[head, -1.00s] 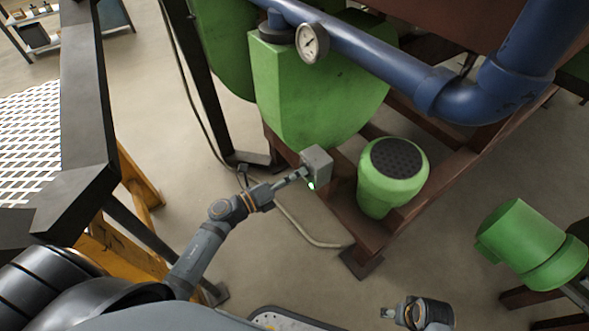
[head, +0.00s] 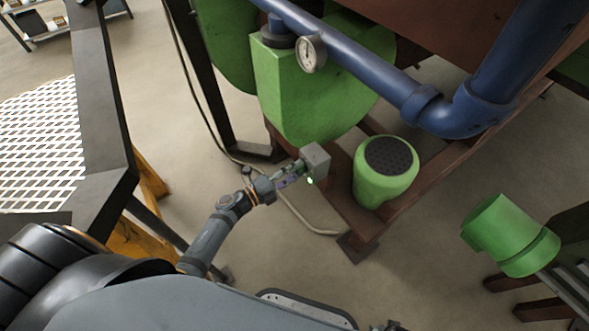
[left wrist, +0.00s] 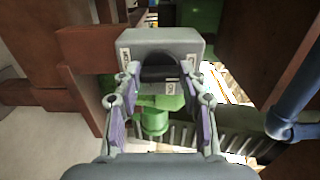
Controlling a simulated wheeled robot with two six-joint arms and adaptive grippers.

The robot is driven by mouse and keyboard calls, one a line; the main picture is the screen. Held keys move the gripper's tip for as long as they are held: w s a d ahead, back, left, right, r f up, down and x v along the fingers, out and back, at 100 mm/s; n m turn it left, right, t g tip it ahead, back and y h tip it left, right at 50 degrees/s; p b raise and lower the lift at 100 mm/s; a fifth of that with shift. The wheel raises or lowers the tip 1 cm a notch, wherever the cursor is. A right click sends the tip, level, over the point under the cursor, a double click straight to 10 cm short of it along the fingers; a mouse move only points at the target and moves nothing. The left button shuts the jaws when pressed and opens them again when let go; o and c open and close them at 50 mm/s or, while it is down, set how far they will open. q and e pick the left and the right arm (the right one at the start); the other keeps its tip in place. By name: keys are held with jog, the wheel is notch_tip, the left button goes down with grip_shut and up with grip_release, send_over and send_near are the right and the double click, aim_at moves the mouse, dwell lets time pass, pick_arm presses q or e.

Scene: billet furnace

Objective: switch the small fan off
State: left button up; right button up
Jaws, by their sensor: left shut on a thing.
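A small grey switch box (head: 317,158) stands at the edge of the brown frame, with a green light (head: 310,181) lit on its lower side. The left wrist view shows the grey box (left wrist: 185,42) close up, with a dark rounded switch handle (left wrist: 158,68) and small white labels on its face. My left gripper (head: 298,168) is at the box. The lettering is too small to read surely. Of my right gripper only a sliver (head: 389,326) shows at the bottom edge.
A green round unit with a dark perforated top (head: 388,165) stands right of the box. A blue pipe (head: 370,68) with a gauge (head: 312,54) runs above. A green motor (head: 508,235) stands at the right.

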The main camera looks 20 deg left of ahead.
dwell(0.3)
pick_arm(q)
jog(key=o, duration=1.1)
jog(key=shift+o, duration=0.2)
jog(key=v, duration=1.2)
jog(key=shift+a, duration=0.1)
